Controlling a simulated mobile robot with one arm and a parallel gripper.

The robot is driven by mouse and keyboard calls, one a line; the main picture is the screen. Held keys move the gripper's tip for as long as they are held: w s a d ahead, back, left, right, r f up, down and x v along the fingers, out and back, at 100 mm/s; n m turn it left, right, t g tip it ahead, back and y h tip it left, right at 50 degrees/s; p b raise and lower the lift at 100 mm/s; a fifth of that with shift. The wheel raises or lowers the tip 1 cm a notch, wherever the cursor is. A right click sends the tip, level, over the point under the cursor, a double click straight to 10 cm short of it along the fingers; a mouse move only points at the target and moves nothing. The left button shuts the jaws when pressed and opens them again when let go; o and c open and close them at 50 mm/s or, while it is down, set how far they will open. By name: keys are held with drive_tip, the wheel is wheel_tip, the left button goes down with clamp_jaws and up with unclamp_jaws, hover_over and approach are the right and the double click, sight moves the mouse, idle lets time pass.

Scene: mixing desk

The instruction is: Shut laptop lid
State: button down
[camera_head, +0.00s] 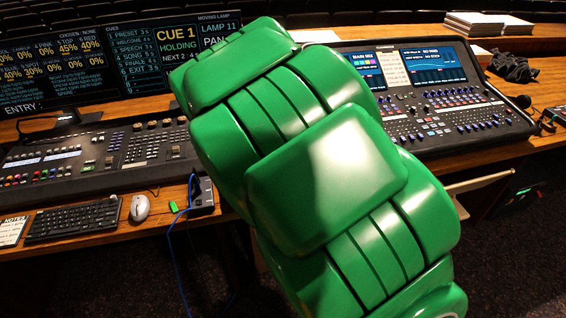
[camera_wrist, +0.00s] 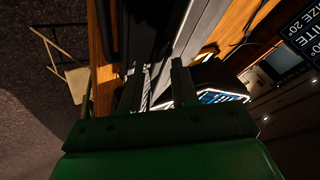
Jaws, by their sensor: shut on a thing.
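My gripper (camera_wrist: 156,80) shows in the wrist view, its two dark green fingers a little apart. A thin grey panel (camera_wrist: 190,40), which looks like the laptop lid, runs up from between the fingers, and the gripper is shut on it. A dark surface lies left of the panel. The lid's angle is hard to tell in this dim, turned view. In the head view my green arm covers the middle of the desk, so neither the laptop nor my gripper can be made out there.
A lighting console (camera_head: 100,155) and cue screen (camera_head: 85,65) are at left, with a keyboard (camera_head: 75,219) and mouse (camera_head: 140,207) in front. A sound mixer (camera_head: 440,118) is at right. A wooden stool (camera_wrist: 75,75) stands on the floor in the wrist view.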

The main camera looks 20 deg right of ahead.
drive_tip(key=shift+w+a, duration=0.15)
drive_tip(key=c, duration=1)
unclamp_jaws()
drive_tip(key=shift+c, duration=0.2)
drive_tip(key=w+a+r+g, duration=0.2)
drive_tip(key=w+r, duration=0.6)
drive_tip(key=w, duration=0.4)
drive_tip(key=w+a+r+n+g, duration=0.1)
drive_tip(key=w+a+r+g, duration=0.1)
drive_tip(key=w+r, duration=0.7)
drive_tip(key=shift+w+a+r+g+h, duration=0.35)
drive_tip(key=shift+w+g, duration=0.45)
drive_tip(key=shift+w, duration=0.7)
